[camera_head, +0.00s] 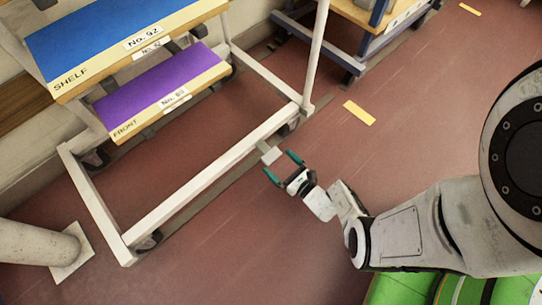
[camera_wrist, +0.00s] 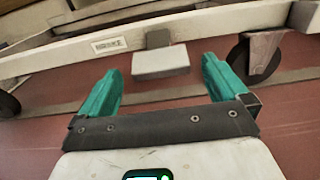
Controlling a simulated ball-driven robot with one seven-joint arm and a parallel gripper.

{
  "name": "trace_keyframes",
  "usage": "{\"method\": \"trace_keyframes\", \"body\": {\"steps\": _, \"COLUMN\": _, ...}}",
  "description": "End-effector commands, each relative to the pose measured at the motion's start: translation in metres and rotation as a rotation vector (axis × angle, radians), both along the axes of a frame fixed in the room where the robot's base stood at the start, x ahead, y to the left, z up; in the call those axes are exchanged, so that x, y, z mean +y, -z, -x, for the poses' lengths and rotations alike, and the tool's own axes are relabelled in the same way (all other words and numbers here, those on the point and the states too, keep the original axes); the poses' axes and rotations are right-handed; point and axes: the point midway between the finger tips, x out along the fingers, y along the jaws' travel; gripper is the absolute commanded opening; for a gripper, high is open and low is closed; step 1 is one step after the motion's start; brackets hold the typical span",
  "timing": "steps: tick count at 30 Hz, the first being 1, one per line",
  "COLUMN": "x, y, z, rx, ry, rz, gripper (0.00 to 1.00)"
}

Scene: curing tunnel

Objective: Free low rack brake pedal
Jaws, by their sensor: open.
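The rack (camera_head: 190,195) is a white wheeled frame with shelves, standing left of centre in the head view. My gripper (camera_head: 281,166) is open with teal fingers and is empty. In the wrist view the pedal lies ahead, between and beyond the fingertips (camera_wrist: 160,75).
Dark caster wheels (camera_wrist: 254,58) stand under the rack, one close right of my right finger. The rack bears a blue shelf (camera_head: 95,40) and a purple one (camera_head: 160,92). A pale post (camera_head: 38,243) stands at lower left. Red floor (camera_head: 240,250) in front is open.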

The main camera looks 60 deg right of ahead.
Motion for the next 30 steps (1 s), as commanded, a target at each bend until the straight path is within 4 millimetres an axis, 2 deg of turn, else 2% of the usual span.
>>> {"method": "trace_keyframes", "body": {"steps": 3, "x": -0.005, "y": 0.001, "z": -0.02, "rx": -0.002, "ry": -0.004, "rz": 0.001, "gripper": 1.0}}
{"method": "trace_keyframes", "body": {"steps": 9, "x": -0.011, "y": 0.001, "z": -0.038, "rx": 0.0, "ry": -0.002, "rz": 0.001, "gripper": 1.0}}
{"method": "trace_keyframes", "body": {"steps": 20, "x": -0.012, "y": 0.0, "z": -0.043, "rx": 0.0, "ry": -0.002, "rz": 0.001, "gripper": 1.0}}
{"method": "trace_keyframes", "body": {"steps": 30, "x": -0.012, "y": 0.0, "z": -0.043, "rx": 0.0, "ry": -0.002, "rz": 0.001, "gripper": 0.68}}
